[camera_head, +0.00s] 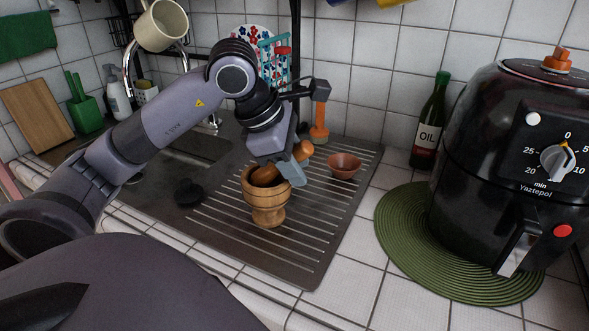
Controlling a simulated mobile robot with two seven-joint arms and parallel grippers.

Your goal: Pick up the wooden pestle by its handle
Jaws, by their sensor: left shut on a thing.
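The wooden pestle (265,175) leans at a slant in the wooden mortar (268,209), with its upper end to the right at the rim. My left gripper (292,171) is over the mortar and shut on the pestle near its upper handle end. The mortar stands upright on the ribbed metal drainboard (250,258). My right gripper is not in view.
A small reddish bowl (344,165) stands right of the mortar. A black sink plug (188,192) lies to its left. An oil bottle (430,122) and a black air fryer (500,160) on a green mat (400,235) stand further right. The front drainboard is clear.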

